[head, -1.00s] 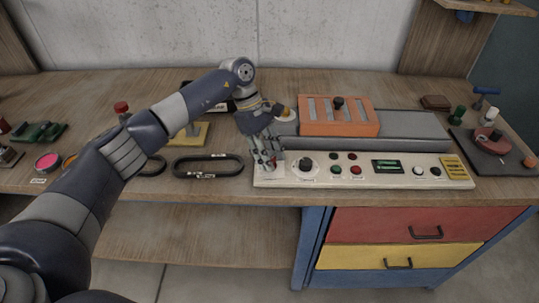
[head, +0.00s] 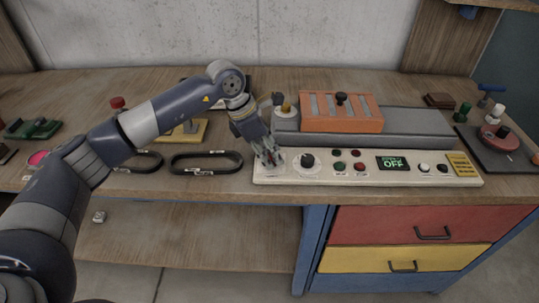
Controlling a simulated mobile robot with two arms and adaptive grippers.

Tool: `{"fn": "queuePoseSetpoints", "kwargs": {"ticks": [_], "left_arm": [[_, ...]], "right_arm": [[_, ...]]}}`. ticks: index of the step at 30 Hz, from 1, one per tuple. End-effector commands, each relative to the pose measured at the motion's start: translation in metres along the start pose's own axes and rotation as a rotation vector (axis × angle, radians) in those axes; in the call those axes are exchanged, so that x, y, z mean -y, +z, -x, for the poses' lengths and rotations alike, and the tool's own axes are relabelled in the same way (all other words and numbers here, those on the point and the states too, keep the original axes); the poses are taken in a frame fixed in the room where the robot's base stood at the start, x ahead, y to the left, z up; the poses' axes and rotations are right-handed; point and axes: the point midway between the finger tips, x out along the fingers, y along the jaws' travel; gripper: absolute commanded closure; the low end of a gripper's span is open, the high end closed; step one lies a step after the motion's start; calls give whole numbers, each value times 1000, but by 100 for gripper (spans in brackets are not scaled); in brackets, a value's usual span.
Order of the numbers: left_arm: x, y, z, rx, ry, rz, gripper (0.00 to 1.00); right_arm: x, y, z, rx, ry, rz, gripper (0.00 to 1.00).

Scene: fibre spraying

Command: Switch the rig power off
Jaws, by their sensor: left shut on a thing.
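The white control panel (head: 330,180) lies along the front of the bench. Its small display (head: 393,163) is lit green, and its large lower word reads OFF. My left gripper (head: 269,160) is down at the left end of the panel, shut on a small control there. The fingers hide most of that control, likely the power switch, so I cannot tell its position. A black knob (head: 308,161) sits just right of the fingers, apart from them. My right gripper is not in view.
An orange slotted block (head: 340,124) sits on a grey rail behind the panel. Black oval rings (head: 206,171) lie left of the panel. A dark plate with a red disc (head: 502,140) stands at the right. Drawers (head: 400,226) are below.

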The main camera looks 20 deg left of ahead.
Motion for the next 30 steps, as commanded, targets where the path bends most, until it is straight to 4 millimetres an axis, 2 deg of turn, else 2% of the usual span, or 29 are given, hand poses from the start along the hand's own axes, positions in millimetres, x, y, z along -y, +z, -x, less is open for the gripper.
{"fn": "queuePoseSetpoints", "kwargs": {"ticks": [6,15,30], "left_arm": [[1,-1,-2,0,68,161,92],[2,0,-1,0,130,311,92],[1,0,0,-1,153,371,92]], "right_arm": [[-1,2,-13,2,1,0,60],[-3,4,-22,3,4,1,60],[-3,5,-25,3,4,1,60]]}}
